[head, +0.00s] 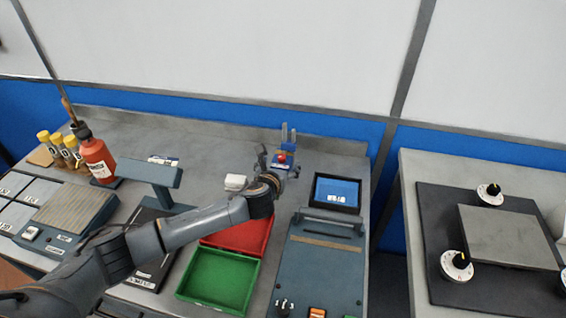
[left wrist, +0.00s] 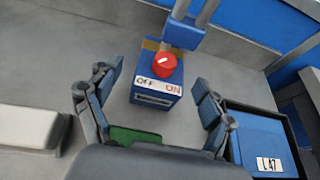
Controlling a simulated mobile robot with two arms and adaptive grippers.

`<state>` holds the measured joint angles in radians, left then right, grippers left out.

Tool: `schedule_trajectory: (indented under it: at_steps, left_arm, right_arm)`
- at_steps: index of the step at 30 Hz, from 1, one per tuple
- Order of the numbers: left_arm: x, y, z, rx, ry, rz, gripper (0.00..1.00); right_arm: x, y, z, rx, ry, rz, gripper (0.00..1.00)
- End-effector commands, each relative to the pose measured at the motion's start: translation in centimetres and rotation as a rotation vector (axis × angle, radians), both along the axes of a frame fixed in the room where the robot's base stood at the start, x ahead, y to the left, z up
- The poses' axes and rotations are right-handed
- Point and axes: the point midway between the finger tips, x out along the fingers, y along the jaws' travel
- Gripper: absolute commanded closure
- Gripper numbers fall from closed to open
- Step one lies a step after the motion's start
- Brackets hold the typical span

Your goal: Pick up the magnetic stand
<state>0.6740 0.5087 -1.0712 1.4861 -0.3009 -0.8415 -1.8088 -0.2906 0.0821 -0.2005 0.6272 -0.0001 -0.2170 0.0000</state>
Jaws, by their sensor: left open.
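The magnetic stand (head: 284,155) stands upright at the back of the bench. It has a blue block base, a red knob and grey posts. In the left wrist view the stand (left wrist: 158,90) shows its OFF/ON label, and its posts run out of the top of the picture. My left gripper (head: 278,164) is open and empty, just in front of the stand. In the left wrist view its two fingers (left wrist: 157,96) are spread to either side of the base, with gaps showing on both sides. My right gripper is not in view.
A black-framed tray with a blue inside (head: 337,190) lies close right of the stand. A white block (head: 235,182) lies to the left. Red (head: 238,235) and green (head: 219,280) trays lie below my left arm. A red bottle (head: 97,158) stands far left.

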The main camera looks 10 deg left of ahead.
Motion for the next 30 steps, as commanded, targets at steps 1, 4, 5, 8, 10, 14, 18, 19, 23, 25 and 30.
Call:
schedule_trajectory:
  at_steps: [1,4,5,8,10,14,18,19,23,25,30]
  left_arm:
    - [0.7,-0.1,-0.3,0.000,0.000,0.000,0.19]
    - [1.5,0.0,-0.6,0.000,0.000,0.000,0.19]
    - [1.6,0.0,-0.7,0.000,0.000,0.000,0.19]
    - [1.8,0.0,-0.8,0.000,0.000,0.000,0.19]
    - [1.8,0.0,-0.8,0.000,0.000,0.000,0.19]
    - [1.8,0.0,-0.8,0.000,0.000,0.000,0.25]
    - [1.8,0.0,-0.8,0.000,0.001,0.000,0.53]
    - [1.8,0.0,-0.8,0.000,0.001,0.000,0.60]
    - [1.8,0.0,-0.8,0.000,0.001,0.000,0.86]
    - [1.8,0.0,-0.8,0.000,0.001,0.000,1.00]
    - [2.0,-0.1,-0.2,-0.002,-0.010,-0.001,1.00]
  right_arm:
    - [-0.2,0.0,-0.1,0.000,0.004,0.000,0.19]
    - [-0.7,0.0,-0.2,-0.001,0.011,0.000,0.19]
    - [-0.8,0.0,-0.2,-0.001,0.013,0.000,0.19]
    - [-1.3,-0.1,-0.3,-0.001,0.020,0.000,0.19]
    - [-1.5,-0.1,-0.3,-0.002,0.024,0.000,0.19]
    - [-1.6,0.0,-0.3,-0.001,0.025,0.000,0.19]
    - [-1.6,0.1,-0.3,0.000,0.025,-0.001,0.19]
    - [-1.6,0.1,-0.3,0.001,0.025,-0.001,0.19]
    - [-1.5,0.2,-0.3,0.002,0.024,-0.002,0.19]
    - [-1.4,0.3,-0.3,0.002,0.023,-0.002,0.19]
    - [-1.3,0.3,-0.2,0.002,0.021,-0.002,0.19]
